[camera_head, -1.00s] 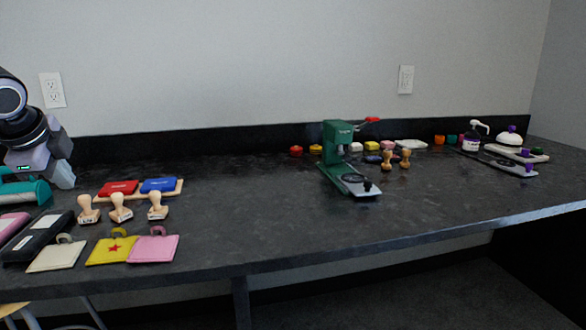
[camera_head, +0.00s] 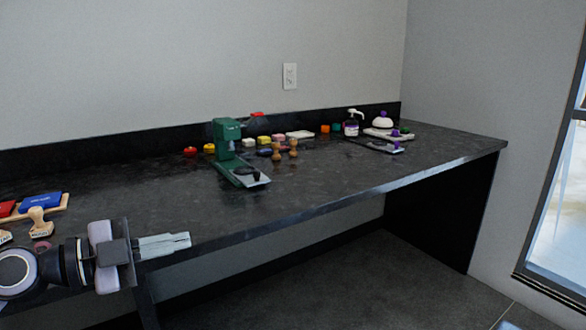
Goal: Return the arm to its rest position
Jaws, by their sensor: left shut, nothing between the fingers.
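My left gripper (camera_head: 165,244) comes in from the lower left in the head view. Its pale fingers point right and lie together, with nothing between them. It is in front of the dark counter's front edge, over the view of the floor below. My left arm behind it hides part of the counter's left end. My right gripper is not in view.
The dark counter (camera_head: 330,185) carries a green press (camera_head: 228,145), two wooden stamps (camera_head: 285,150), a pump bottle (camera_head: 351,127), and a red and blue ink pad tray (camera_head: 62,202) at left. A window (camera_head: 560,220) stands at right.

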